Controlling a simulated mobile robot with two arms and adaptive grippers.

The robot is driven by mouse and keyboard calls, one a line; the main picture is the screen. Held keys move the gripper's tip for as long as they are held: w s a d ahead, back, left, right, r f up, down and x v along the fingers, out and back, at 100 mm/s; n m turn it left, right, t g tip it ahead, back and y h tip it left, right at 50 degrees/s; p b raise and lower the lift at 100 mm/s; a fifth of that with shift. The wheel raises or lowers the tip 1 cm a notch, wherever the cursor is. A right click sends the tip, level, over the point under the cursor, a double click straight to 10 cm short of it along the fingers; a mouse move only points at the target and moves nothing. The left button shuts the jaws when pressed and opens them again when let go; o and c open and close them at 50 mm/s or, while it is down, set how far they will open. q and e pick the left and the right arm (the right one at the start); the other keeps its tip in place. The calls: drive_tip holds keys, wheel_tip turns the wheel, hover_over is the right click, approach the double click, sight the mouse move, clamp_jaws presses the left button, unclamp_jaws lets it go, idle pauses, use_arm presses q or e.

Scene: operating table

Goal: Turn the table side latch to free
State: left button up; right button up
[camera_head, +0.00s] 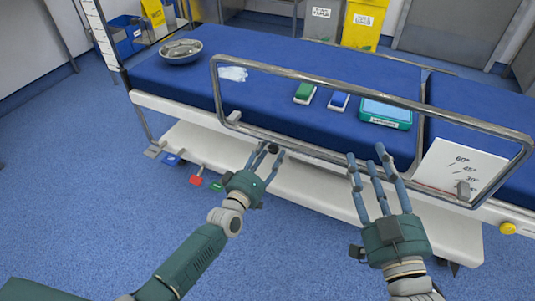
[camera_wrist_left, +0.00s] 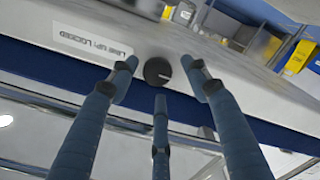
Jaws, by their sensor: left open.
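In the left wrist view, a round dark latch knob (camera_wrist_left: 157,71) sits on the pale side face of the operating table. A faint light mark shows on it. A white label (camera_wrist_left: 91,40) beside it reads upside down, apparently "LINE UP: LOCKED". My left gripper (camera_head: 264,150) is open at the table's side. Its three fingers (camera_wrist_left: 160,85) spread around the knob's near side; I cannot tell whether they touch it. In the head view the fingers hide the knob. My right gripper (camera_head: 366,156) is open and empty in front of the side rail.
A metal side rail (camera_head: 300,76) runs along the blue table top. A steel bowl (camera_head: 181,51), green block (camera_head: 304,92), blue block (camera_head: 339,101), teal device (camera_head: 386,113) and angle board (camera_head: 460,169) are there. Coloured pedals (camera_head: 195,180) stick out low at left.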

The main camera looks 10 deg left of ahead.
use_arm(q)
drive_tip(key=v, duration=1.2)
